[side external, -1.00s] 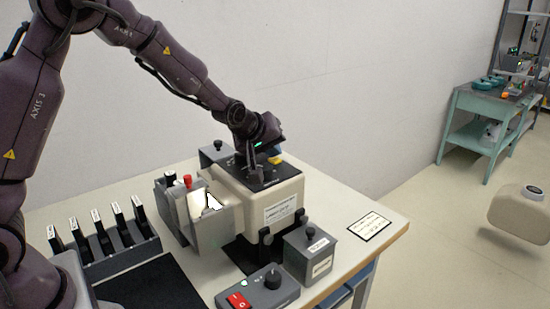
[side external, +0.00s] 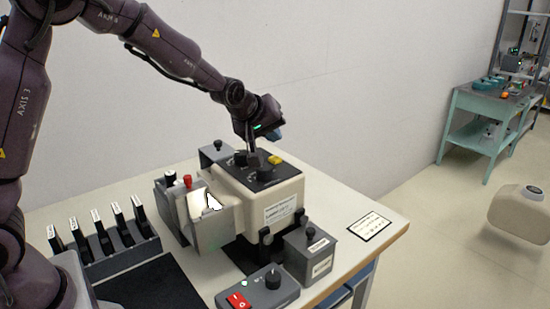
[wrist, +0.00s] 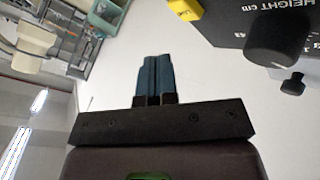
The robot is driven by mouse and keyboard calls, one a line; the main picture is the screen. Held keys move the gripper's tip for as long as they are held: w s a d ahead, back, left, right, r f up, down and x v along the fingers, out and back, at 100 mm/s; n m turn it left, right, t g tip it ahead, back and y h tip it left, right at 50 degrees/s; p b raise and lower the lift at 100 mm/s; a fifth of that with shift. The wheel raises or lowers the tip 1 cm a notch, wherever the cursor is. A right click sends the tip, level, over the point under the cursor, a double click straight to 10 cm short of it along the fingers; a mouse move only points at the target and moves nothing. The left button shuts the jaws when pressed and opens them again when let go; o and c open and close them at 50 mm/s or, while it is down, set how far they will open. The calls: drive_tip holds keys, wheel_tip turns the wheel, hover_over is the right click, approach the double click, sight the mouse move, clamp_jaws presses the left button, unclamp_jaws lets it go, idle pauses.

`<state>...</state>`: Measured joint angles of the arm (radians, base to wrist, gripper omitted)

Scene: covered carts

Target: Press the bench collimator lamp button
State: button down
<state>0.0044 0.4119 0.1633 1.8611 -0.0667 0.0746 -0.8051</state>
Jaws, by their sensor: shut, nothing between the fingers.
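The collimator (side external: 268,203) is a cream box with a dark top panel on the bench, with black knobs. A yellow button (side external: 275,160) sits at the far edge of that panel. It also shows in the wrist view (wrist: 187,9), at the top edge and partly cut off. My gripper (side external: 276,134) is above the panel and apart from the button, with its blue fingers angled toward the right. In the wrist view the fingers (wrist: 156,75) are shut together with nothing between them. The button is up and right of the fingertips there.
A mirrored block (side external: 208,215) and a red knob (side external: 187,181) stand left of the collimator. A grey box (side external: 309,254) and a red-switch controller (side external: 258,293) are in front. A rack of black holders (side external: 104,241) is at left. The wall (side external: 340,70) is behind.

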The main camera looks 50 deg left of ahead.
drive_tip(key=shift+r, duration=1.45)
wheel_tip(320, 180, up, 7)
hover_over(272, 158)
drive_tip(key=shift+w, duration=0.1)
drive_tip(key=w+r, duration=0.3)
drive_tip(key=w, duration=0.6)
drive_tip(key=shift+d, duration=0.35)
idle(0.3)
